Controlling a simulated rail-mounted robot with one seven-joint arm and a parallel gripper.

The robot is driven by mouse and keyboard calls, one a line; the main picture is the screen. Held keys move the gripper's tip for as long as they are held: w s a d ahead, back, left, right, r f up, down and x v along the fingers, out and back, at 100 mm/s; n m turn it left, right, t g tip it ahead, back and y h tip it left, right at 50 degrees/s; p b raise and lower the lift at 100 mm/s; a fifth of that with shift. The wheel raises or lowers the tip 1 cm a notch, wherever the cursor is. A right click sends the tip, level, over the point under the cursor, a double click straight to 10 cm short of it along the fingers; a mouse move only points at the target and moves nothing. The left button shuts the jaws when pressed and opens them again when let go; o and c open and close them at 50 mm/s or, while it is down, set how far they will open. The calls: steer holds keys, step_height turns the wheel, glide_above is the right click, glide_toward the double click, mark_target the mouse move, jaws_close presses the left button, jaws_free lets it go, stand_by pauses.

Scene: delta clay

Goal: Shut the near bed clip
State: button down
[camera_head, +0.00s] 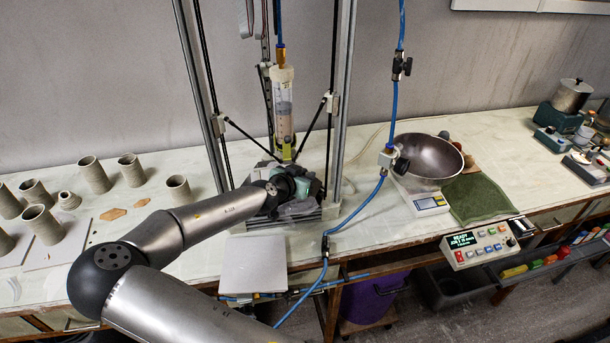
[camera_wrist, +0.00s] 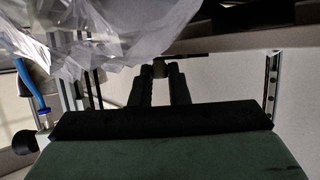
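My gripper (camera_wrist: 160,78) reaches over the bed area of the tall-framed clay printer in the head view. Its green and black body shows there, but its fingers are hidden. In the wrist view, the two dark fingers are close together. The printer bed (camera_head: 300,210) is mostly covered by my arm and gripper. The clip's position is not clear.
Clear plastic film (camera_wrist: 100,35) hangs at the upper left of the wrist view. A clay syringe (camera_head: 283,105) hangs above the bed. A blue hose (camera_head: 366,208) runs right of the printer. A grey board (camera_head: 253,264) sits in front. Clay cups (camera_head: 94,175) stand left; a metal bowl (camera_head: 428,157) stands right.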

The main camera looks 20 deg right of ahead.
steer(key=shift+d, duration=0.1)
steer(key=shift+d+f+n+t+y+b, duration=0.1)
steer(key=shift+f+n+t+y+b, duration=0.05)
steer(key=shift+n+t+y+b, duration=0.35)
steer(key=n+t+y+b, duration=0.1)
steer(key=n+b, duration=0.1)
steer(key=shift+d+t+y+b, duration=0.3)
steer(key=shift+t+y+b, duration=0.05)
steer(key=shift+t+y, duration=0.05)
steer(key=shift+w+n+t+y+b, duration=0.1)
steer(key=shift+n+t+y+b, duration=0.45)
steer(key=shift+n, duration=0.25)
steer(key=c, duration=1.7)
jaws_free()
steer(key=shift+r, duration=0.2)
